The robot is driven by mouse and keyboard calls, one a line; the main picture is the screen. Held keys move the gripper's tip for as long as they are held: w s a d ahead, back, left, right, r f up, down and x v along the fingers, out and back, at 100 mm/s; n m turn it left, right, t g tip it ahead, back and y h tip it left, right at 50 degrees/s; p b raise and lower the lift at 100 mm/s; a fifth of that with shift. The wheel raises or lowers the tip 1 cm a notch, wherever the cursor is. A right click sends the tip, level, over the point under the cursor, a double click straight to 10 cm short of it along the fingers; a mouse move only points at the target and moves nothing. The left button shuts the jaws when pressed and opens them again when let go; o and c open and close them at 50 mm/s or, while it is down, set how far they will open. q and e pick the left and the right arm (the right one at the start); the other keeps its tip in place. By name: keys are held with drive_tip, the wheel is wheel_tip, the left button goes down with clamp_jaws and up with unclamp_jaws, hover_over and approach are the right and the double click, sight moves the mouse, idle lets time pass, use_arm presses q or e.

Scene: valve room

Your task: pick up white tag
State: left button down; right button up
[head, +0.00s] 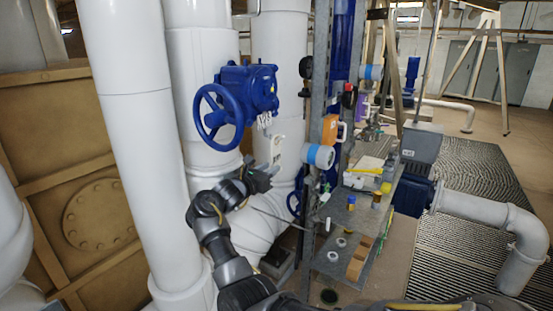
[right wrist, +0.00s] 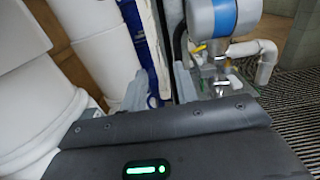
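A white tag (head: 278,149) hangs from a chain below the blue valve (head: 247,90) in the head view. My right gripper (head: 266,170) is just below and slightly left of the tag; I cannot tell whether they touch. In the right wrist view its two fingers stand apart, with a gap between them, and the gripper (right wrist: 162,88) is open. I cannot make out the tag clearly in that view. My left gripper is not in view.
Large white pipes (head: 128,120) stand behind and left of my right arm. A metal post (head: 318,120) carries a blue-and-white gauge (head: 318,156) right of the tag. A shelf with several small items (head: 350,215) stands lower right. Ribbed matting (head: 470,190) covers the floor at right.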

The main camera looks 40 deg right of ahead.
sight(277, 163)
drive_tip(key=p+x, duration=0.3)
drive_tip(key=x, duration=0.1)
drive_tip(key=shift+d+r, duration=0.15)
drive_tip(key=shift+d, duration=0.15)
drive_tip(key=shift+w+d, duration=0.1)
drive_tip(key=shift+d, duration=0.2)
drive_tip(key=shift+a, duration=0.1)
clamp_jaws()
